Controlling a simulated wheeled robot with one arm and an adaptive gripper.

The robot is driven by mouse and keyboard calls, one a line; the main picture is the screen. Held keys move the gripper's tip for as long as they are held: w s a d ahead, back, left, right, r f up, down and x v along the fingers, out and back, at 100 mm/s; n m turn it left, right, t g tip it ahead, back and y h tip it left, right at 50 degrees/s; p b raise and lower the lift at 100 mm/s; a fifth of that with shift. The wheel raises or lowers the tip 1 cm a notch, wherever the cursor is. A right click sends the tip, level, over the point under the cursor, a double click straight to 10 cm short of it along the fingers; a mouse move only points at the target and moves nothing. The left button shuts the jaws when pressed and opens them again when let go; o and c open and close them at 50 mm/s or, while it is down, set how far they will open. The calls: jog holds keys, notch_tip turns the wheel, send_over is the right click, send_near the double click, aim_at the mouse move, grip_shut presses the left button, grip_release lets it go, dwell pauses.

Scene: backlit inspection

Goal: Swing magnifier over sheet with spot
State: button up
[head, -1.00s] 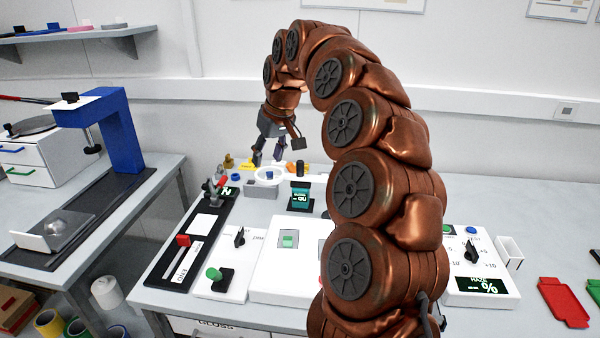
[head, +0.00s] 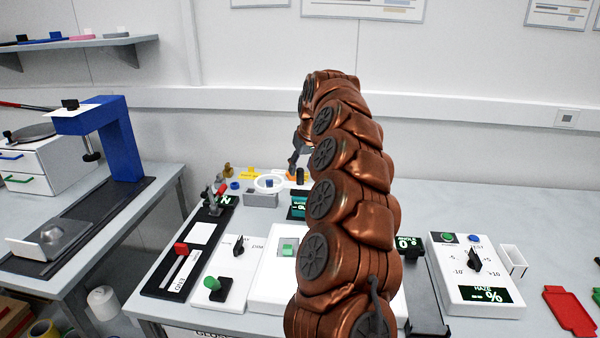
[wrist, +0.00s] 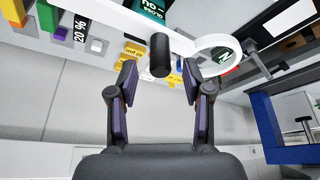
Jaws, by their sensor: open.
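The magnifier is a white ring (head: 269,184) on a flat white arm, at the back of the bench. In the wrist view the ring (wrist: 217,42) is at the upper right, and a black upright knob (wrist: 160,55) stands on its arm. My gripper (wrist: 160,78) is open, with the knob centred between the fingers near their tips; no contact shows. In the head view my gripper (head: 294,162) is mostly hidden by my arm, above the magnifier's arm. I cannot make out a sheet with a spot.
A white panel with a green knob (head: 212,284) and a black strip with a red slider (head: 181,248) are at the front left. A haze box (head: 476,272) stands right. A blue stand (head: 122,145) is on the left table. Small coloured blocks (wrist: 133,52) lie behind the magnifier.

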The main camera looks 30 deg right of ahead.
aim_at(301, 170)
jog(key=shift+x, duration=1.75)
grip_shut()
